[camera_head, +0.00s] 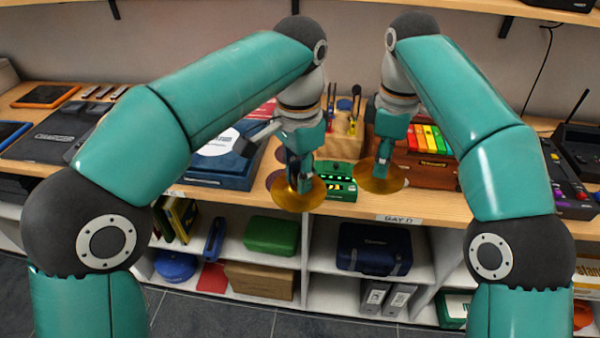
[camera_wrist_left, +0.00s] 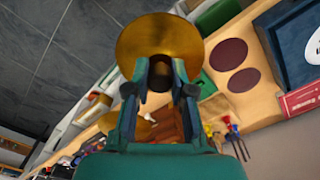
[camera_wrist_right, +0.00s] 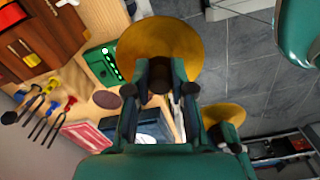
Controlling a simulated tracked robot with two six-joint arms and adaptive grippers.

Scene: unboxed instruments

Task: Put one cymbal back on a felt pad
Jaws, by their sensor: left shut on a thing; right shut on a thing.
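My left gripper (camera_head: 300,182) is shut on a round brass cymbal (camera_head: 290,201), held near the table's front edge. This cymbal fills the top middle of the left wrist view (camera_wrist_left: 150,38). My right gripper (camera_head: 383,160) is shut on a second brass cymbal (camera_head: 379,183), held to the right in front of the wooden box. It shows large in the right wrist view (camera_wrist_right: 178,42). Two dark maroon felt pads, one (camera_wrist_left: 228,54) and another (camera_wrist_left: 243,80), lie bare on the table in the left wrist view. One bare pad (camera_wrist_right: 106,99) shows in the right wrist view.
A green device (camera_head: 341,188) with lit knobs sits between the cymbals. A blue case (camera_head: 222,173) lies left of them. A wooden box with coloured bars (camera_head: 432,168) is at right, and a holder with tuning forks (camera_head: 345,143) stands behind. Shelves are below the wooden tabletop (camera_head: 440,203).

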